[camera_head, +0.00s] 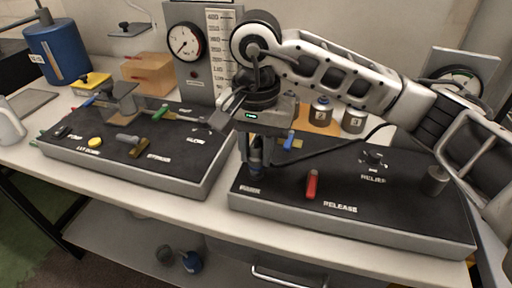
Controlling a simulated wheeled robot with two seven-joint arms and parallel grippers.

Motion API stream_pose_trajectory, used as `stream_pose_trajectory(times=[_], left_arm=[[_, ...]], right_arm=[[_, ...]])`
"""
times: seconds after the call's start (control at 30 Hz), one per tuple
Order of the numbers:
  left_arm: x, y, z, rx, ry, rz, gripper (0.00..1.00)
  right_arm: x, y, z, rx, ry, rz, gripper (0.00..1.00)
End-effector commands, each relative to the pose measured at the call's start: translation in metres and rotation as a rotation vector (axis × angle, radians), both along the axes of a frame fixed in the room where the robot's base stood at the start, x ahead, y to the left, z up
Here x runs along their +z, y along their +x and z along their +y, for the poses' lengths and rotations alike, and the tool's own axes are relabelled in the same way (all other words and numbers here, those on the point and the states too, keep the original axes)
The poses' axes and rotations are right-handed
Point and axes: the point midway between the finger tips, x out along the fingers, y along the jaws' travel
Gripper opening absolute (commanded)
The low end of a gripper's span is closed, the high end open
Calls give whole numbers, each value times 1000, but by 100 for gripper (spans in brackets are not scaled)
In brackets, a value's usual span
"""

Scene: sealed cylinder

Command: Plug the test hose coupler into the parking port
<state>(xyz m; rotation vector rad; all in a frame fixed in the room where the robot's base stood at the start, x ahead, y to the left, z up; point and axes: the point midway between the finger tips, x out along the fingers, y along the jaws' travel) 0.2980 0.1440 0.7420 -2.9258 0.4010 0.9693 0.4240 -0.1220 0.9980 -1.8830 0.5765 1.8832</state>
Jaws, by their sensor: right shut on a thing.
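My right arm comes in from the right, and its gripper (257,145) points down over the left end of the right-hand panel (400,205). It is shut on the hose coupler (256,160), which is upright and mostly hidden by the fingers. A black hose (330,154) runs from there to the right across the panel. The coupler's lower end is close above a small label at the panel's front left corner. The parking port is hidden behind the coupler and fingers, so I cannot tell whether they touch. My left gripper is not in view.
A red lever (311,184) stands by the RELEASE label, with a RELIEF knob (374,157) behind it. The left panel (100,150) carries several levers and a yellow button (96,142). A pressure gauge (185,41) and a blue container (58,52) stand behind.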

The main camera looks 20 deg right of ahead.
Motion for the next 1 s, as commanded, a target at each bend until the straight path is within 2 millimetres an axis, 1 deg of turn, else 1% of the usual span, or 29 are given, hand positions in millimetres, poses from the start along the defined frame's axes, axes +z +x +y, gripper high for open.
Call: stream_pose_trajectory(times=[0.47,1.0], left_arm=[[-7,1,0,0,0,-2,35],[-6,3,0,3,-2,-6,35]], right_arm=[[-1,0,0,0,0,-2,0],[0,0,1,0,0,0,0]])
